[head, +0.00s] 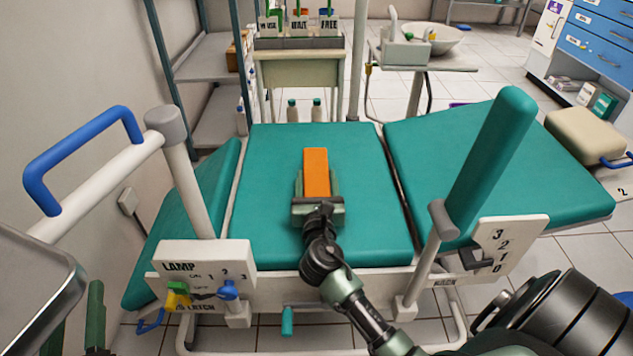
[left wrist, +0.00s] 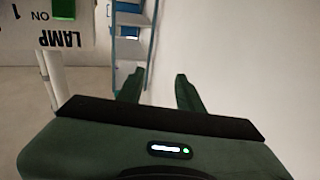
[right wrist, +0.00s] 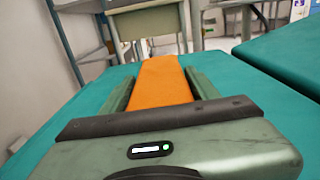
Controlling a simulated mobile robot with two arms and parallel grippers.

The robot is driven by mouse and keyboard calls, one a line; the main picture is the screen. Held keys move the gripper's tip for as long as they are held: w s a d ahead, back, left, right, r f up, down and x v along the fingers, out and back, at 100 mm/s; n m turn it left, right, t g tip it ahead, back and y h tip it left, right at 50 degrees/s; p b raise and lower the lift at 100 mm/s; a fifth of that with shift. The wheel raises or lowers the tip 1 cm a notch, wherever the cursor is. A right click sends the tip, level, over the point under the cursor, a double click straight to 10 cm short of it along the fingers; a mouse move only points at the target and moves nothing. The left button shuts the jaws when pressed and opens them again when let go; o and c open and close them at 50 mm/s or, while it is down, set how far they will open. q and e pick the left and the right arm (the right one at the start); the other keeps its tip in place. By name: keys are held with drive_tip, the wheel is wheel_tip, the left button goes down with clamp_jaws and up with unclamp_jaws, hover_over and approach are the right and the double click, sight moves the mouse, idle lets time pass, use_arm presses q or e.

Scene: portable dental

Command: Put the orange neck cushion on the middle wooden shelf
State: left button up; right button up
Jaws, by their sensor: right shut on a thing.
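The orange neck cushion (head: 316,172) is a rectangular block over the teal seat of the dental chair. My right gripper (head: 317,187) is shut on it, with one finger along each side. The right wrist view shows the cushion (right wrist: 161,85) between the two fingers, its far end sticking out beyond them. I cannot tell whether it touches the seat. My left gripper (left wrist: 158,90) is open and empty, its fingers apart near a pale wall. A rack with blue-grey posts stands at the back left, with a middle shelf (head: 205,65) and a lower shelf (head: 218,115); both look greyish.
The teal chair seat (head: 270,150) lies under my right gripper, and a teal bolster (head: 490,160) rises to the right. A white rail with a blue handle (head: 85,150) stands at the left.

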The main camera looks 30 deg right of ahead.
drive_tip(key=shift+f, duration=0.1)
drive_tip(key=o, duration=1.5)
